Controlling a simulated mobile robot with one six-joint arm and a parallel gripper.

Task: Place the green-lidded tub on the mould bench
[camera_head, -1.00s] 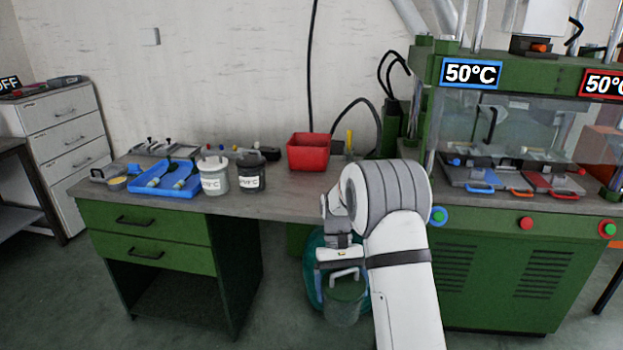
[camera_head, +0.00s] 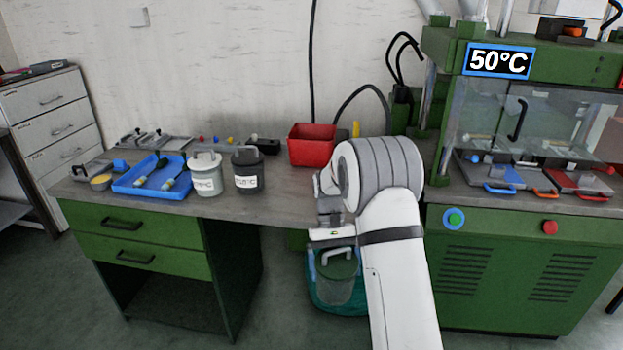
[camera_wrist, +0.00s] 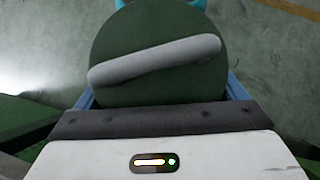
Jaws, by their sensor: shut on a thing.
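The green-lidded tub (camera_head: 338,275) hangs below my gripper (camera_head: 334,246) in the head view, in front of the bench's front edge and lower than its top. Its dark green lid (camera_wrist: 140,40) with a pale grey bar handle (camera_wrist: 155,61) fills the upper wrist view. My gripper is shut on the tub; blue finger parts show at both sides of the lid in the wrist view. The mould bench (camera_head: 270,205) has a grey top and green drawers.
On the bench stand a blue tray (camera_head: 150,187) with brushes, a white tub (camera_head: 205,176), a dark tub (camera_head: 247,170) and a red bin (camera_head: 312,146). A green press (camera_head: 520,260) stands at right. A teal bin (camera_head: 335,303) is on the floor behind the held tub. Bare bench top lies right of the dark tub.

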